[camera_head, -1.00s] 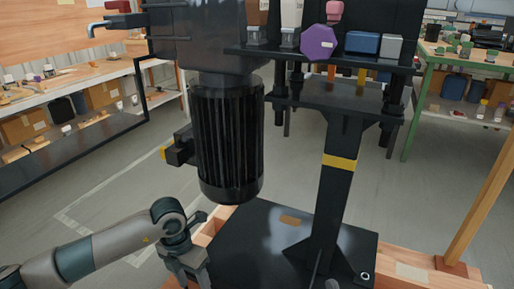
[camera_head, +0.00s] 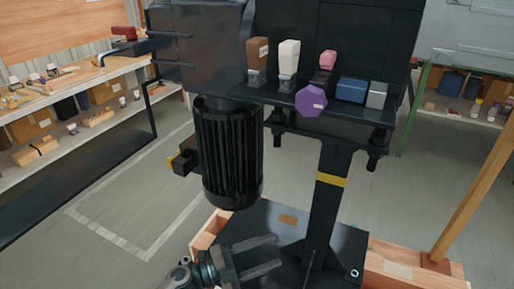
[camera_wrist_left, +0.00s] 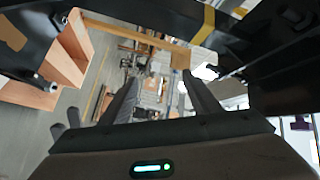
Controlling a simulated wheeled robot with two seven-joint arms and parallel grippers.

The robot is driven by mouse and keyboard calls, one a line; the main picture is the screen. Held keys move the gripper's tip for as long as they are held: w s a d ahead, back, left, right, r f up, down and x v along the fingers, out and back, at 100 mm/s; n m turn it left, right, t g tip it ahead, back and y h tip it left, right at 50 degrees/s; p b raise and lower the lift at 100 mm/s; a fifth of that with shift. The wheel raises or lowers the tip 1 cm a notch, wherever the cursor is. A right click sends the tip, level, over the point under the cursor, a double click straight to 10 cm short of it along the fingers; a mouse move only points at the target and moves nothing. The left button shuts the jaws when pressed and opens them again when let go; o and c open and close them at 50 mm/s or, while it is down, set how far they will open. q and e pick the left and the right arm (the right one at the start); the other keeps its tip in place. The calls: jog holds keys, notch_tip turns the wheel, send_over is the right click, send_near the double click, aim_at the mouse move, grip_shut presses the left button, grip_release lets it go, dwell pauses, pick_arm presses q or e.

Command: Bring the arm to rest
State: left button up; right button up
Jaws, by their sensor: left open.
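My left gripper (camera_head: 262,257) is at the bottom of the head view, in front of the machine's black base plate (camera_head: 330,245). Its two fingers are apart and point to the right. Nothing shows between them. In the left wrist view the same gripper (camera_wrist_left: 160,90) is open and empty, with the room's floor and shelving beyond it. My right gripper does not show in either view.
A black machine with a ribbed motor (camera_head: 228,155) and a post with a yellow band (camera_head: 331,180) stands close ahead. Its shelf holds a purple piece (camera_head: 310,100), a blue box (camera_head: 351,90) and other blocks. A wooden frame (camera_head: 415,268) surrounds the base.

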pick_arm(q)
jog(key=s+a+f+n+t+y+p, duration=0.3)
jog(key=a+f+n+t+y+p, duration=0.35)
jog(key=a+f+n+y, duration=0.8)
jog(key=s+a+f+n+g+y+p, duration=0.1)
jog(key=s+a+f+n+g+p, duration=0.1)
jog(key=s+f, duration=0.7)
jog(key=s+a+f+n+g+y+p, duration=0.1)
jog(key=s+a+f+n+g, duration=0.4)
jog(key=s, duration=1.2)
notch_tip(320, 180, down, 4)
jog(key=n+g+p, duration=0.1)
jog(key=n, duration=0.2)
jog(key=shift+a+p, duration=0.2)
jog(key=shift+p, duration=0.2)
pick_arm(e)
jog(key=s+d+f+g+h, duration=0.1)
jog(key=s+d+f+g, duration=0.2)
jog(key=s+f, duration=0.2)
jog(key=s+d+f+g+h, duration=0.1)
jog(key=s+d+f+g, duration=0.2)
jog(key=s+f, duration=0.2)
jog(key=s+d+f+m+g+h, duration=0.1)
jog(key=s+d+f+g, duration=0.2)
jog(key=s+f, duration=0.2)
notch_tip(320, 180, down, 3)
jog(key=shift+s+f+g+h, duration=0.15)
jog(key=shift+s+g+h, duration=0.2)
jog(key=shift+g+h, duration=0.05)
